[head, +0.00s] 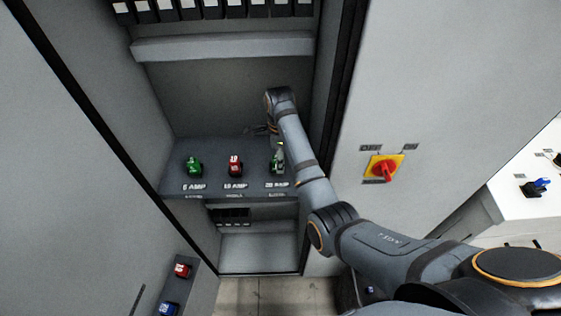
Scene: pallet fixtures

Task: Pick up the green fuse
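A green fuse (194,167) stands upright on the dark shelf (215,150) inside the cabinet, above a label that seems to read 5 AMP. A second, partly green piece (278,160) stands at the shelf's right end, above the 20 AMP label, and looks greyish in part. My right arm reaches in from the right, and its gripper (262,131) is at the back of the shelf, behind and slightly left of that piece. The fingers are small and partly hidden, so I cannot tell if they are open or touching anything. My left gripper is out of view.
A red fuse (235,165) stands between the two green pieces. Cabinet walls close in on both sides, and a grey ledge (222,46) crosses above. A red rotary switch (384,169) is on the right panel. Red (182,270) and blue (168,308) pieces sit at lower left.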

